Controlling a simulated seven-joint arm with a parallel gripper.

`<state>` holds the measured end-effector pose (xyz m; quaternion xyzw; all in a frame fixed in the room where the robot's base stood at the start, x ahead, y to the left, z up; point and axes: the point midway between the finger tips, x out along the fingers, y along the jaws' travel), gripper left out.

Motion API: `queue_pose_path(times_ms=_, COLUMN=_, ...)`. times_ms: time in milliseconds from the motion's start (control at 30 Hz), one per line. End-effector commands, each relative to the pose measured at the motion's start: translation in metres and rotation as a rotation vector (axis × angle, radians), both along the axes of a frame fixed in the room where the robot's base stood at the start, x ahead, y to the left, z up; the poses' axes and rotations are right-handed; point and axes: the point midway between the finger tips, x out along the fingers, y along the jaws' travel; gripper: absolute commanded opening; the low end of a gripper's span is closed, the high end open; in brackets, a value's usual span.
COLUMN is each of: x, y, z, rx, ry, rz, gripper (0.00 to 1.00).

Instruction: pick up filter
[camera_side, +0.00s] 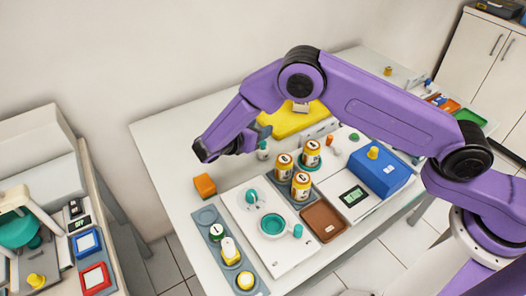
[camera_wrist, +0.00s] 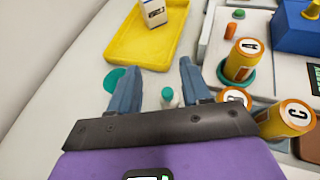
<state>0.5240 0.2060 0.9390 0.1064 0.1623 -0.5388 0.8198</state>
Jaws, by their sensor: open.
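Nothing in view is labelled as a filter, so I cannot tell which thing it is. A small white bottle with a teal cap (camera_wrist: 168,97) shows between the fingers, and a teal disc (camera_wrist: 113,77) lies partly behind the left finger.
A yellow tray (camera_wrist: 118,49) holding a white box (camera_wrist: 154,12) lies beyond my fingers. An orange block (camera_side: 205,185), a teal-ringed dish (camera_side: 272,225), a brown tray (camera_side: 324,221) and a blue box (camera_side: 380,174) crowd the bench. The bench's back left (camera_side: 160,135) is clear.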

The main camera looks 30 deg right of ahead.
Motion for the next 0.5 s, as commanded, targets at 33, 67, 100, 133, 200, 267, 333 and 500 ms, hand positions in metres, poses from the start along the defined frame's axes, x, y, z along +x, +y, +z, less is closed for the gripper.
queue_pose_path(times_ms=33, x=0.000, y=0.000, z=-0.004, rx=-0.003, ry=0.002, rz=0.001, gripper=0.48)
queue_pose_path(times_ms=67, x=0.000, y=0.000, z=-0.007, rx=-0.003, ry=0.002, rz=0.001, gripper=0.48)
queue_pose_path(times_ms=100, x=0.000, y=0.000, z=-0.011, rx=-0.002, ry=0.002, rz=0.001, gripper=0.48)
queue_pose_path(times_ms=133, x=0.000, y=0.000, z=-0.015, rx=-0.002, ry=0.002, rz=0.001, gripper=0.48)
queue_pose_path(times_ms=200, x=0.000, y=0.000, z=-0.023, rx=-0.001, ry=0.003, rz=0.001, gripper=0.48)
queue_pose_path(times_ms=267, x=0.000, y=0.000, z=-0.029, rx=-0.001, ry=0.002, rz=0.001, gripper=0.48)
queue_pose_path(times_ms=333, x=0.000, y=0.000, z=-0.034, rx=0.001, ry=0.001, rz=0.000, gripper=0.48)
queue_pose_path(times_ms=500, x=-0.001, y=0.000, z=-0.052, rx=-0.001, ry=0.003, rz=0.000, gripper=0.48)
